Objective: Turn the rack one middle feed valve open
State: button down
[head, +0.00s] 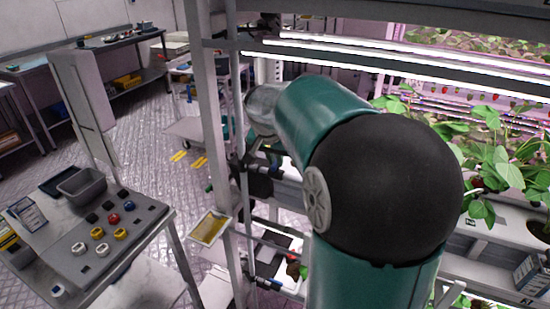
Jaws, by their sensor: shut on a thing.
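A thin grey feed pipe (241,125) runs down the near rack beside its upright post. The dark middle feed valve (261,186) sits on this pipe at about mid height. My green and black arm crosses the middle of the head view and bends down to the pipe. My gripper (262,158) is small and partly hidden behind the arm, right at the middle valve. It is shut on the valve's handle. The handle's angle is too hidden to read. Another dark valve (266,284) shows lower down, and a dark fitting (268,21) near the top.
The rack post (209,130) stands just left of the pipe, with a yellow card (209,228) beside it. Leafy strawberry plants (495,170) and lit shelves fill the right. A grey table (150,225) with coloured knobs and a bin stands lower left. Open floor lies behind it.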

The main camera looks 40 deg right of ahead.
jog(key=n+t+y, duration=0.1)
jog(key=n, duration=0.3)
jog(key=shift+s+d, duration=0.1)
jog(key=shift+d, duration=0.05)
jog(key=n+y, duration=0.1)
jog(key=n, duration=0.1)
jog(key=n+t, duration=0.1)
jog(key=n, duration=0.1)
jog(key=shift+s+d+y, duration=0.1)
jog(key=shift+d+y, duration=0.1)
jog(key=shift+y, duration=0.2)
jog(key=n, duration=0.2)
jog(key=n+y, duration=0.1)
jog(key=n, duration=0.2)
jog(key=shift+d+y, duration=0.2)
jog(key=shift+y, duration=0.1)
jog(key=shift+d+n+g+y, duration=0.1)
jog(key=shift+n+g+y, duration=0.4)
jog(key=shift+n, duration=1.4)
jog(key=shift+y, duration=0.3)
jog(key=c, duration=1.4)
grip_release()
jog(key=shift+c, duration=0.2)
